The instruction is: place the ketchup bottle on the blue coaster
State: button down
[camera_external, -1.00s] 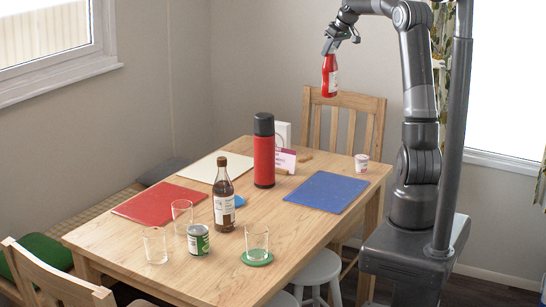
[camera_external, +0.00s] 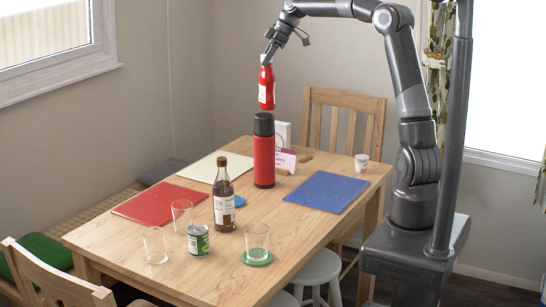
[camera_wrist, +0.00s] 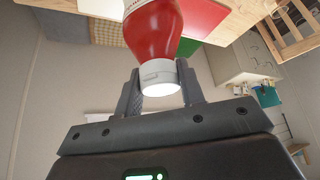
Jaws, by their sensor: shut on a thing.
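My gripper (camera_external: 269,56) is shut on the ketchup bottle (camera_external: 266,88), a red bottle with a pale label. It holds the bottle in the air, above the black cap of the red flask in the external view. In the wrist view the ketchup bottle (camera_wrist: 155,35) hangs between the fingers (camera_wrist: 160,92), gripped at its white cap. The blue coaster (camera_external: 238,201) lies on the table, partly hidden behind the dark brown bottle (camera_external: 224,200).
The red flask (camera_external: 264,155) stands tall right of the blue coaster. Glasses (camera_external: 181,214), a green can (camera_external: 198,240) and a green coaster (camera_external: 257,260) are nearer the front. Red (camera_external: 160,203), cream (camera_external: 213,163) and blue (camera_external: 327,191) mats lie flat. A card (camera_external: 284,160) stands behind the flask.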

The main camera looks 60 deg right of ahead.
jog(key=w+a+r+n+g+y, duration=0.2)
jog(key=a+n, duration=0.6)
jog(key=a, duration=1.3)
notch_tip(320, 180, down, 29)
jog(key=g, duration=0.1)
jog(key=shift+s+d, duration=0.15)
jog(key=shift+s, duration=0.05)
jog(key=c, duration=0.9)
grip_release()
jog(key=shift+f, duration=0.1)
jog(key=shift+c, duration=0.2)
